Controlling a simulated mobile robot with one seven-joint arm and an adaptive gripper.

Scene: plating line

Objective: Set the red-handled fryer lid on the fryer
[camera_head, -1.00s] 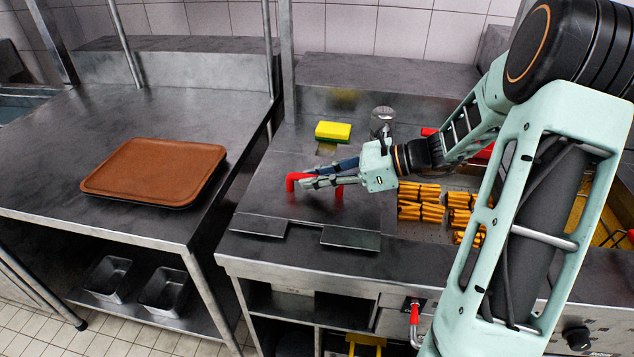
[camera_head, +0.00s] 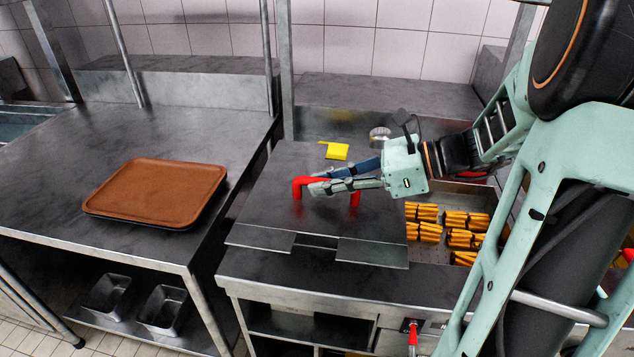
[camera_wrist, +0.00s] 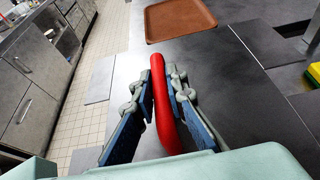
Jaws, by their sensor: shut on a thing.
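The fryer lid (camera_head: 265,205) is a flat dark steel plate with a red bar handle (camera_head: 304,183). My gripper (camera_head: 322,187) is shut on the handle. The wrist view shows the red handle (camera_wrist: 162,105) between both fingers. The lid looks raised and roughly level above the left part of the fryer (camera_head: 290,268). It hides what lies beneath it. Golden fries (camera_head: 440,222) show in the fryer's open part, right of the lid. My arm covers much of the fryer's right side.
A yellow sponge (camera_head: 337,151) is partly hidden behind the lid's far edge. A brown tray (camera_head: 155,188) lies on the steel table to the left, with clear table around it. Metal pans (camera_head: 163,308) stand on the shelf below. A steel post (camera_head: 284,70) rises behind the lid.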

